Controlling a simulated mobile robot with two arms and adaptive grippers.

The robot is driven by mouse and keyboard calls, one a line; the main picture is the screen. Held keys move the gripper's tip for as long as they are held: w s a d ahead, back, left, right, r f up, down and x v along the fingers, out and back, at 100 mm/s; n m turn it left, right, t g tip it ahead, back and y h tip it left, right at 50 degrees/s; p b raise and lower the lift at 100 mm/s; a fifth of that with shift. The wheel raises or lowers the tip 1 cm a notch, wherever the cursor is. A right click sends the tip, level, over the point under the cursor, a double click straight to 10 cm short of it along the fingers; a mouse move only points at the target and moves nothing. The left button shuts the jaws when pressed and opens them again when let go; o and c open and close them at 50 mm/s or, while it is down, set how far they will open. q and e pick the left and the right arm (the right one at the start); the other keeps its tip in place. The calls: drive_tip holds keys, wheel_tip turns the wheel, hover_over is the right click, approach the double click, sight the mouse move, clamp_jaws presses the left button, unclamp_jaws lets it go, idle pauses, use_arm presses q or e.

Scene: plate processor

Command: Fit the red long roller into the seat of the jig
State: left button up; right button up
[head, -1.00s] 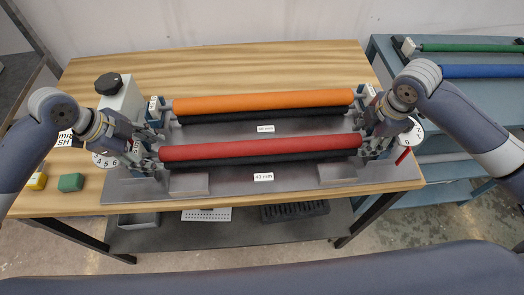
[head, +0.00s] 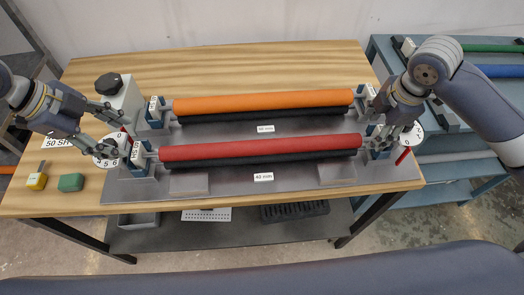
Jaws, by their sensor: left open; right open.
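The red long roller (head: 255,148) lies level across the front of the jig (head: 140,185), with its end shafts at the left and right end blocks. A black roller (head: 262,162) runs just below and in front of it. Whether the red roller's shafts are fully down in the seat cannot be told. My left gripper (head: 116,130) is open and empty, left of the roller's left end, by the dial. My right gripper (head: 379,139) is open around or beside the right end block; its fingers partly hide the roller's right shaft.
An orange roller (head: 262,101) lies parallel behind, over another black roller. A black knob (head: 108,83) stands at the back left, and a numbered dial (head: 112,150) in front. A blue side table (head: 470,110) holds green and blue rollers.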

wheel_tip(320, 180, up, 6)
drive_tip(key=s, duration=0.1)
drive_tip(key=shift+s+r, duration=0.15)
drive_tip(key=shift+r, duration=0.05)
idle(0.5)
